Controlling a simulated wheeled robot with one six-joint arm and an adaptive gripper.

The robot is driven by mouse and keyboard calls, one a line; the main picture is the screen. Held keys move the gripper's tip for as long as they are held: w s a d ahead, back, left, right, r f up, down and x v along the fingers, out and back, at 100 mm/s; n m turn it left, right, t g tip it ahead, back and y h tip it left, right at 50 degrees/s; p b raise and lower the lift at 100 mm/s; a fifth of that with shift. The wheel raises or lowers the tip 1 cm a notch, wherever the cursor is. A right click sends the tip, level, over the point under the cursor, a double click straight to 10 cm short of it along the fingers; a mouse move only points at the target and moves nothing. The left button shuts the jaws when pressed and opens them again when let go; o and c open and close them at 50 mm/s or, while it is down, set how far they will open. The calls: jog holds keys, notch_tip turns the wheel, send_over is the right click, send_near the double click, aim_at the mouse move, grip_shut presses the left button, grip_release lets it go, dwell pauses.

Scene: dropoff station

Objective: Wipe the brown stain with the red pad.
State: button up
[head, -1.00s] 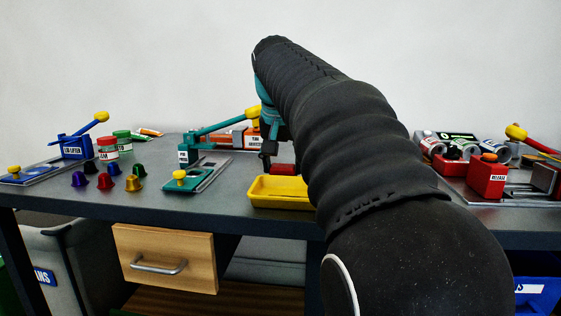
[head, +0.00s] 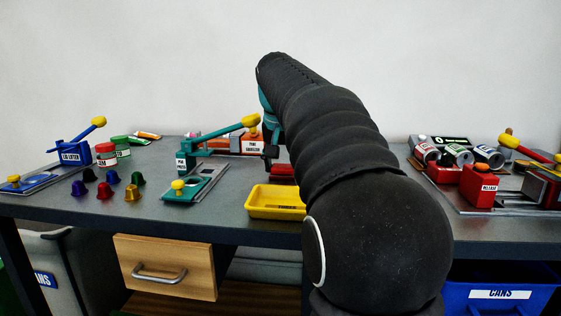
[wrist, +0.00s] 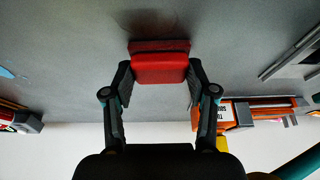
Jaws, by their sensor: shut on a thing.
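The red pad (wrist: 160,66) is between the two fingers of my gripper (wrist: 160,84) in the wrist view, and the gripper is shut on it. The pad is low at the grey tabletop; I cannot tell whether it touches. A faint dark brownish smudge (wrist: 148,22), which looks like the stain, lies just beyond the pad's upper edge in the wrist view. In the head view the red pad (head: 282,170) shows behind the yellow tray, partly covered by my arm. My gripper (head: 270,156) is mostly hidden there, and the stain cannot be seen.
The yellow tray (head: 270,212) stands at the table's front edge. The teal press (head: 200,180) with its yellow-knobbed lever is left of the pad, and an orange device (head: 253,146) is behind. Several coloured capsules (head: 105,191) lie left. A red station (head: 480,185) stands right.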

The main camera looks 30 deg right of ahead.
aim_at(287, 181)
jog(key=shift+s+d, duration=0.45)
jog(key=shift+d, duration=0.2)
jog(key=shift+s+a+f+b, duration=0.1)
jog(key=shift+s+a+b, duration=0.25)
jog(key=shift+s+a, duration=0.25)
jog(key=shift+s+a+f+b, duration=0.1)
jog(key=shift+s+a+b, duration=0.3)
jog(key=shift+s, duration=0.35)
jog(key=shift+s+a+r+b, duration=0.1)
jog(key=shift+s+a+b, duration=0.1)
jog(key=shift+s+a, duration=0.45)
jog(key=shift+s+a+r+b, duration=0.15)
jog(key=shift+s+a, duration=0.25)
jog(key=shift+s, duration=0.5)
jog(key=shift+s+a+f+b, duration=0.1)
jog(key=shift+s+a+b, duration=0.15)
jog(key=shift+s+a, duration=0.4)
jog(key=shift+s+d, duration=0.1)
jog(key=shift+d, duration=0.05)
jog(key=shift+d, duration=0.1)
